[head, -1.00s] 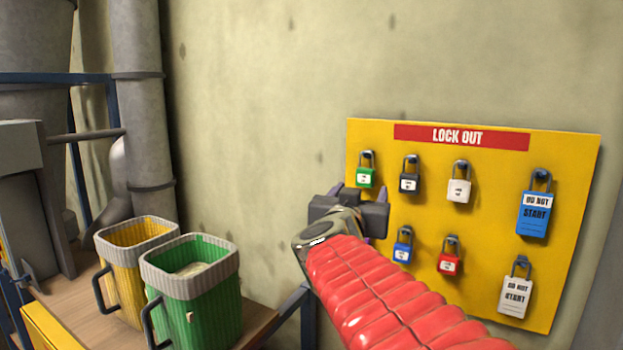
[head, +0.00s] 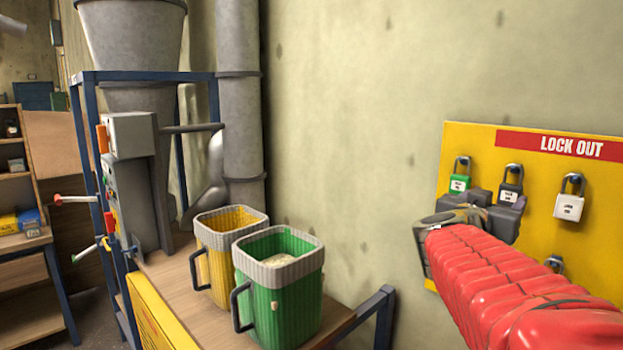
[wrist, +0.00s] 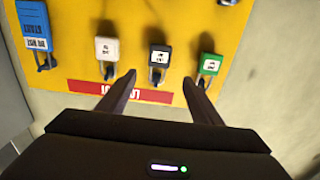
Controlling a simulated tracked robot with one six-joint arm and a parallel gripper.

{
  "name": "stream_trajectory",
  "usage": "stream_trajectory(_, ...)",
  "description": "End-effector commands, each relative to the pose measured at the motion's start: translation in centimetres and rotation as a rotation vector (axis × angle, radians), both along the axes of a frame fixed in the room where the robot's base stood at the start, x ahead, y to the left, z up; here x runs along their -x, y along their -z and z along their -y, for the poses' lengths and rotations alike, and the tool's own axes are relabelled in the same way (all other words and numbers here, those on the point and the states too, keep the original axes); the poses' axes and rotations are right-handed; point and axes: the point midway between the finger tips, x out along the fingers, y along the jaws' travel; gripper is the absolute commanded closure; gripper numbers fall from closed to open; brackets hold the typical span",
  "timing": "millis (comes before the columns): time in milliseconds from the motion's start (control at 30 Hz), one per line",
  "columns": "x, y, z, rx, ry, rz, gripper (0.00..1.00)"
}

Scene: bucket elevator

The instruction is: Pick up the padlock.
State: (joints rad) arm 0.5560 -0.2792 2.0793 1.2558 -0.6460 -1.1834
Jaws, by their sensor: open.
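Several padlocks hang on hooks on the yellow lock out board. In the head view a green padlock (head: 459,183), a black padlock (head: 510,188) and a white padlock (head: 569,205) form the upper row. In the wrist view my gripper (wrist: 157,88) is open and empty. The black padlock (wrist: 159,58) lies between its fingertips in the picture, with the green padlock (wrist: 209,64) to the right and the white padlock (wrist: 107,49) to the left.
The yellow board (head: 470,140) hangs on a bare concrete wall. A yellow bucket (head: 218,275) and a green bucket (head: 285,305) stand on a wooden bench (head: 335,315). Behind them are a grey machine with levers, a blue frame (head: 90,160) and a vertical pipe (head: 238,100). Shelves stand at far left.

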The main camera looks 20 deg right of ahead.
Motion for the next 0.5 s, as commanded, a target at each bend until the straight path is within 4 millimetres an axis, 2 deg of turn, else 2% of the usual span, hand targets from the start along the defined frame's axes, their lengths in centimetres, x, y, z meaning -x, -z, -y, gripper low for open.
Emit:
stream_trajectory(300,-1.5,0.0,3.6,0.0,0.002,0.0,0.41)
stream_trajectory(500,-1.8,0.0,4.4,0.0,0.001,0.0,0.41)
